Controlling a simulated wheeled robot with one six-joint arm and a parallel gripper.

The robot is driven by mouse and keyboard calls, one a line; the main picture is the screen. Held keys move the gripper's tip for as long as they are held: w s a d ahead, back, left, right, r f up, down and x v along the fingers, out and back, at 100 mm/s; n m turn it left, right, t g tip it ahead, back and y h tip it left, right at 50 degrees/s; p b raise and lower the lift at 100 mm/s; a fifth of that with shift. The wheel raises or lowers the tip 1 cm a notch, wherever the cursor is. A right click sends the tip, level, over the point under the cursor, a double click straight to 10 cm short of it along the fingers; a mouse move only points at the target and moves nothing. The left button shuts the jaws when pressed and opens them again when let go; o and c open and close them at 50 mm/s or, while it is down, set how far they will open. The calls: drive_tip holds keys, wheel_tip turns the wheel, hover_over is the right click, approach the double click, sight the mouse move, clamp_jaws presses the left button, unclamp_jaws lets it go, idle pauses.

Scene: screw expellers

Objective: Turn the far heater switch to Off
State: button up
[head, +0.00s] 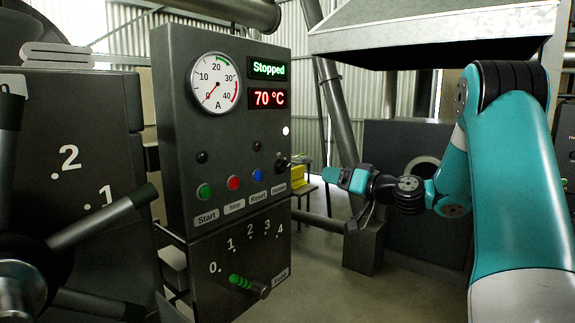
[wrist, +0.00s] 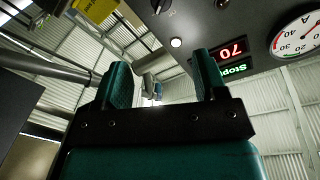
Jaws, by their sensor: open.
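The heater switch (head: 281,162) is a small black rotary knob at the right edge of the dark control panel (head: 175,100), above a label that seems to read Heater (head: 279,189). Its pointer direction is too small to tell. A white lamp (head: 285,130) above it is lit. My gripper (head: 333,176) is to the right of the switch, apart from it, fingers pointing left toward the panel. In the wrist view my gripper (wrist: 160,80) shows two teal fingers apart with nothing between them. The switch (wrist: 157,5) is partly cut off at the top there.
The panel carries a gauge (head: 215,83), a Stopped display (head: 269,69), a 70 °C display (head: 269,98) and green, red and blue buttons (head: 233,182). Below is a feed lever (head: 250,286). A pipe (head: 340,120) rises behind my gripper. A spoked handwheel (head: 100,220) stands left.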

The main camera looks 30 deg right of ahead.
sight(286, 168)
drive_tip(key=p+x, duration=0.7)
drive_tip(key=x, duration=0.8)
drive_tip(key=shift+w+a+r, duration=0.1)
drive_tip(key=shift+a+r, duration=0.05)
drive_tip(key=shift+a, duration=0.1)
drive_tip(key=shift+p+x, duration=0.45)
drive_tip(key=shift+x, duration=0.3)
drive_tip(key=shift+c, duration=0.5)
drive_tip(key=c, duration=0.8)
drive_tip(key=shift+f, duration=0.25)
drive_tip(key=shift+c, duration=0.2)
